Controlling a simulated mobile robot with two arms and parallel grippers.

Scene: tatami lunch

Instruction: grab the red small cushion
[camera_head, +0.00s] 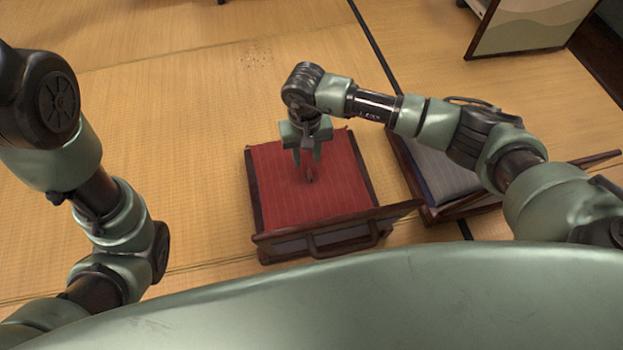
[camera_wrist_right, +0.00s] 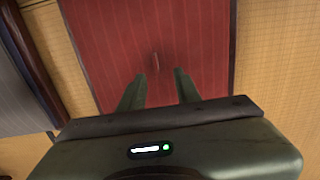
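The red cushion (camera_head: 283,195) is square with thin stripes and lies flat on a low dark wooden seat (camera_head: 252,190). A small raised pinch or tuft stands near its middle. The cushion also fills the upper middle of the right wrist view (camera_wrist_right: 105,50), with the small tuft ahead of the fingers. My right gripper (camera_head: 307,163) points down over the cushion, its two fingers apart on either side of the tuft in the head view. In the right wrist view the fingers (camera_wrist_right: 159,82) are spread with nothing between them. Whether the fingertips touch the cloth I cannot tell. My left gripper is out of view.
The seat's backrest (camera_head: 340,232) rises at its near side. A second low seat with a grey-blue cushion (camera_head: 432,170) stands to the right, under my right arm. A panel (camera_head: 530,27) stands at the top right. The tatami floor (camera_head: 180,110) on the left is clear.

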